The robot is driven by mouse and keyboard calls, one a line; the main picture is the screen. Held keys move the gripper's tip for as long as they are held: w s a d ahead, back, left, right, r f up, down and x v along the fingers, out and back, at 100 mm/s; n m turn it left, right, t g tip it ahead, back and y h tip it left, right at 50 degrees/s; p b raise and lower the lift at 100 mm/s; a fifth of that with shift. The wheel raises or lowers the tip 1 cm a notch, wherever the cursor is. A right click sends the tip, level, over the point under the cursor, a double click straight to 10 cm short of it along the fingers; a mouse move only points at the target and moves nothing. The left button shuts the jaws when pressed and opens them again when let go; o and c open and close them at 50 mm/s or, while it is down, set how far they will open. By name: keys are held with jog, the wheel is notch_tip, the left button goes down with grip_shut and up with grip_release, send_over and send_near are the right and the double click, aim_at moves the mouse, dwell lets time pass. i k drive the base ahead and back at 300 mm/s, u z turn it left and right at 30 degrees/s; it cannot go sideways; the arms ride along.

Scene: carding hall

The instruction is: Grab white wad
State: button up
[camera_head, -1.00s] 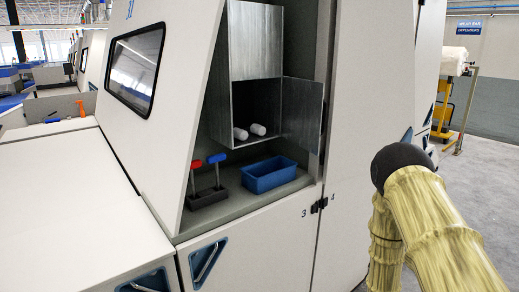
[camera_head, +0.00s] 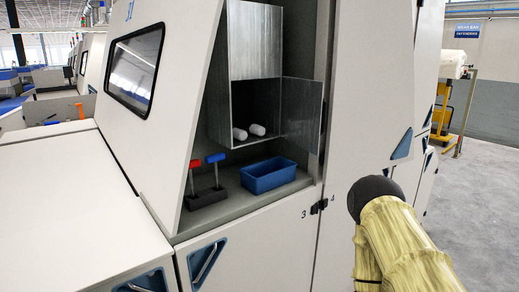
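Two small white wads lie side by side on the floor of an open metal compartment in the machine's recess. The left wad (camera_head: 240,134) is a little nearer the opening's left side, and the right wad (camera_head: 257,129) lies just beside it. The compartment's metal door (camera_head: 302,112) stands swung open to the right. My arm, in a pale yellow cover with a dark joint, shows at the lower right, apart from the machine's recess. My gripper is outside the view.
Below the compartment, a blue bin (camera_head: 268,175) stands on the recess shelf. Left of it, a dark holder (camera_head: 205,199) carries a red-handled tool (camera_head: 194,165) and a blue-handled tool (camera_head: 216,159). Grey floor (camera_head: 475,190) is clear at the right.

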aim_at(238, 134)
jog(key=z, duration=1.95)
jog(key=i, duration=2.5)
jog(key=u, duration=3.2)
